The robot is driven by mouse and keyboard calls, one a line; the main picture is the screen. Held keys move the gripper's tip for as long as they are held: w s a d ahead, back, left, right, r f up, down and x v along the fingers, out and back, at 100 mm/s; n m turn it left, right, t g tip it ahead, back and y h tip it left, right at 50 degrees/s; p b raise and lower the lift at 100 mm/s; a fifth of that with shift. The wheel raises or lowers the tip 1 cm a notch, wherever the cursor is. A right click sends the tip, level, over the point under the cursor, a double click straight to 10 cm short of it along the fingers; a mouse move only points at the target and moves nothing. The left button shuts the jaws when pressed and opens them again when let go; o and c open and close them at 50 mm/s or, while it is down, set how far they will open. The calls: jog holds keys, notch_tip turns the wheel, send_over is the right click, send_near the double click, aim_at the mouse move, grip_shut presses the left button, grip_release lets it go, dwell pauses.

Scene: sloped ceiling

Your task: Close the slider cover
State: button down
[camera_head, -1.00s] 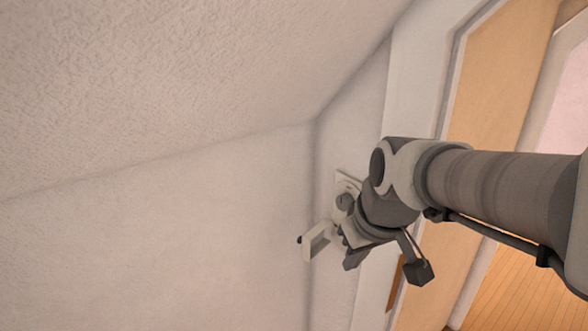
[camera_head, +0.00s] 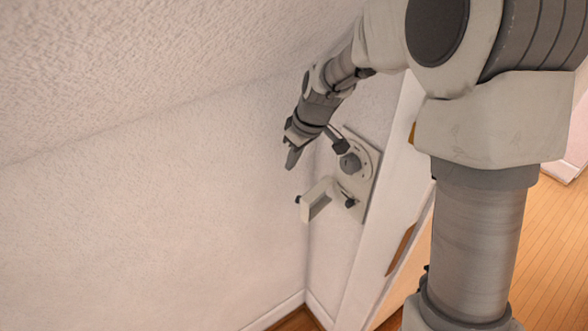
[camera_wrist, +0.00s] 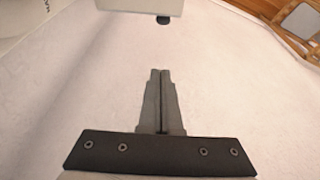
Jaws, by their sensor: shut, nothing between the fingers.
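A pale wall panel (camera_head: 372,190) is mounted on the narrow wall by the door frame. A white bracket-like piece with a dark tip (camera_head: 322,196), seemingly the slider cover, juts out from its lower part. A round grey knob (camera_head: 350,163) sits on the panel above it. My gripper (camera_head: 291,160) is above and left of the jutting piece, apart from it, fingers pointing down. In the wrist view my gripper (camera_wrist: 160,72) is shut and empty. A white piece (camera_wrist: 140,5) with a dark knob under it shows at the top edge there.
A textured sloped ceiling (camera_head: 150,60) comes down above a plain wall (camera_head: 140,230) on the left. A door frame (camera_head: 375,250) stands right of the panel. Wood floor (camera_head: 540,240) shows at the right. The space below the jutting piece looks clear.

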aim_at(313, 196)
jog(key=x, duration=1)
jog(key=shift+a+f+p, duration=0.1)
jog(key=shift+f+p, duration=0.15)
jog(key=shift+p, duration=0.15)
jog(key=shift+s+d+r+p, duration=0.2)
jog(key=shift+s+d+p, duration=0.15)
jog(key=shift+s+d, duration=1.1)
jog(key=shift+d+f+b, duration=0.1)
jog(key=shift+d+b, duration=0.05)
jog(key=shift+b, duration=0.25)
